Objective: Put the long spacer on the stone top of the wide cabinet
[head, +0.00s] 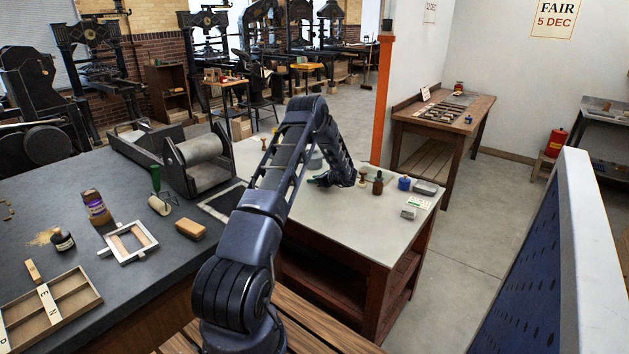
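I cannot pick out the long spacer for certain; a short pale wooden piece (33,271) lies behind the wooden tray at the left. A pale, stone-like top (395,213) covers a reddish-brown wooden stand with open shelves in the middle. A wide dark grey top (95,180) runs along the left; I cannot tell which of the two is the wide cabinet's. My arm reaches over the pale top and bends down. My gripper (325,181) is low over that top, small and mostly hidden by my arm. A dark green thing shows beside it; I cannot tell whether it is held.
On the pale top's right stand small bottles (378,183), a blue jar (404,183) and small boxes (418,203). The dark top holds a roller press (198,160), a white frame (128,243), a brush (191,229) and a divided tray (50,308). A blue panel (535,280) stands at right.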

